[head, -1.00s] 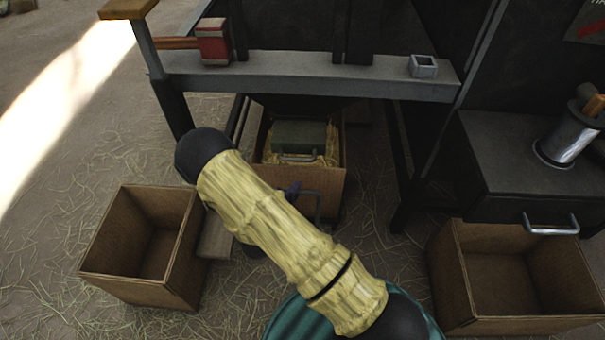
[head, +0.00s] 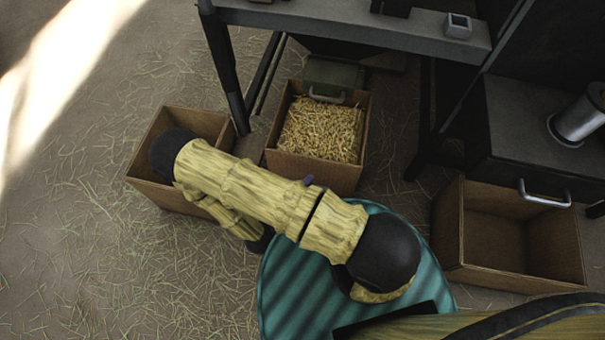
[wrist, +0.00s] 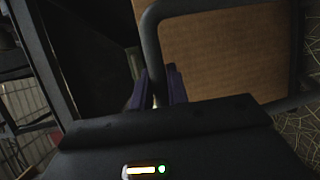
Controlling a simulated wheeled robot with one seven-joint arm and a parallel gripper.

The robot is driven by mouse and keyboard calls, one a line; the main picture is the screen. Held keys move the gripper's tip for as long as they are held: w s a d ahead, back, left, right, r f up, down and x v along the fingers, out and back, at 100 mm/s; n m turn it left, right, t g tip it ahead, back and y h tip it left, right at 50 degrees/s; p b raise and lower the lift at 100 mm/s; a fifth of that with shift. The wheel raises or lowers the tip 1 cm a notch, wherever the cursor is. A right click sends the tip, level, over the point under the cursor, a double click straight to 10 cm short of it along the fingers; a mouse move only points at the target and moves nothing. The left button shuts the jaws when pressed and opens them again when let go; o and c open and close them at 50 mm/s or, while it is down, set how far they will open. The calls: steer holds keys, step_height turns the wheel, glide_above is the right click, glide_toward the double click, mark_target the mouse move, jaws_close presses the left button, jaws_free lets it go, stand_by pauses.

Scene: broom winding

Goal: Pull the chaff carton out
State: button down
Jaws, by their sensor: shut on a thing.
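The chaff carton (head: 340,177) is a brown open box filled with straw-coloured chaff (head: 322,130). It sits on the floor at the front of the workbench, its back end near the bench's underside. My gripper (head: 308,182) is at the carton's front wall, mostly hidden behind my arm in the head view. In the wrist view my gripper (wrist: 156,92) is shut on the dark bar handle (wrist: 151,45) on the carton's front wall (wrist: 225,50).
A green box with a metal handle (head: 334,72) is at the carton's back edge, under the workbench (head: 350,28). An empty carton (head: 150,187) stands left, partly behind my arm. Another empty carton (head: 510,225) stands right, below a dark cabinet (head: 535,130).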

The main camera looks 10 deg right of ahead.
steer(key=shift+s+a, duration=0.15)
steer(key=shift+a, duration=0.05)
steer(key=c, duration=1.6)
jaws_free()
steer(key=shift+c, duration=0.2)
steer(key=p+v, duration=0.5)
steer(key=v, duration=1.2)
steer(key=shift+s, duration=0.2)
steer(key=shift+a, duration=0.1)
